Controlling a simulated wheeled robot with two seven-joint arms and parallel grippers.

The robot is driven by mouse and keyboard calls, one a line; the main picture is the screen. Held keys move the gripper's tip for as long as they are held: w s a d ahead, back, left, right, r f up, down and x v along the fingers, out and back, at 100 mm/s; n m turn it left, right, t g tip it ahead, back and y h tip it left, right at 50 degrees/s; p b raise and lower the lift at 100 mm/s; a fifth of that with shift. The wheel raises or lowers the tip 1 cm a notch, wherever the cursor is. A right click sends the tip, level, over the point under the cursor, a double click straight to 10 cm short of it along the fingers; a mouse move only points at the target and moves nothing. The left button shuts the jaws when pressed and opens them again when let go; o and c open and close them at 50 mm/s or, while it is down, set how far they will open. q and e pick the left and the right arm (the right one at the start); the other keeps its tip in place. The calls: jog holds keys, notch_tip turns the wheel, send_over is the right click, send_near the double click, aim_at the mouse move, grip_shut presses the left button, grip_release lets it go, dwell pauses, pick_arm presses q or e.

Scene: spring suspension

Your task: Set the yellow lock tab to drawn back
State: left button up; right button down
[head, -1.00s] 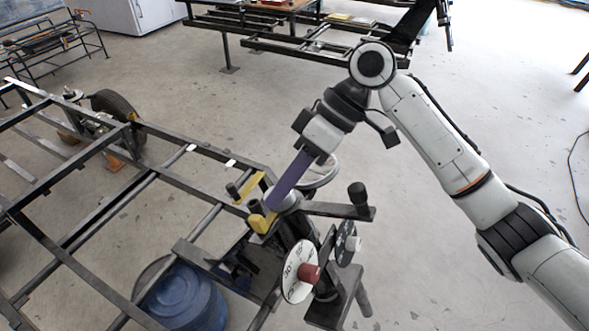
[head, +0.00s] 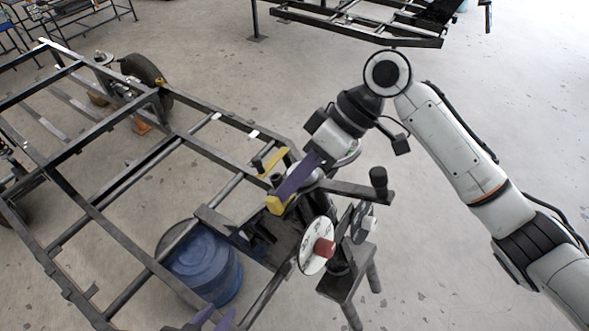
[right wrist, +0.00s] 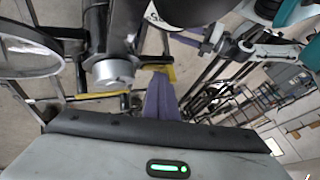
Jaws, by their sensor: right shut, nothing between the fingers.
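Two yellow parts sit on the dark fixture at the frame's corner: a yellow block (head: 276,205) and a yellow bar (head: 274,160) behind it. I cannot tell for certain which is the lock tab. My right gripper (head: 284,193) is shut and empty, its purple fingers slanting down to the yellow block. Its tips are at or against the block; contact is unclear. In the right wrist view the purple fingers (right wrist: 163,98) point at a yellow piece (right wrist: 164,72), partly hidden by them. My left gripper (head: 210,318) shows only its purple fingertips, apart, at the bottom edge.
A white dial (head: 316,250) with a red knob (head: 324,248) faces front. A dark lever with a black knob (head: 378,177) sticks out right. A blue drum (head: 205,265) stands under the metal frame (head: 150,180).

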jog(key=shift+s+a, duration=0.1)
jog(key=shift+s, duration=0.05)
jog(key=shift+r+p, duration=0.4)
jog(key=shift+p, duration=0.05)
jog(key=p+v, duration=0.3)
jog(key=v, duration=0.6)
jog(key=shift+w+d, duration=0.25)
jog(key=shift+d, duration=0.2)
